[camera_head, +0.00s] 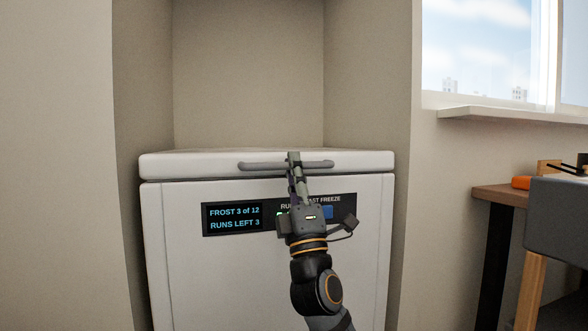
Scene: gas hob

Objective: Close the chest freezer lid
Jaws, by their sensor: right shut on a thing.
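The white chest freezer (185,270) stands in a wall recess. Its lid (190,165) lies flat across the top, with only a thin dark line between lid and body along the front. A grey bar handle (260,166) runs along the lid's front edge. My right gripper (293,160) is shut on the handle near its middle, and its arm comes up from below in front of the freezer. The arm hides part of the front panel. My left gripper is not in view.
A display panel (232,217) on the freezer front reads "FROST 3 of 12, RUNS LEFT 3". Recess walls stand close on both sides of the freezer. At right are a window sill (500,115), a wooden table (500,192) and a grey chair (560,218).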

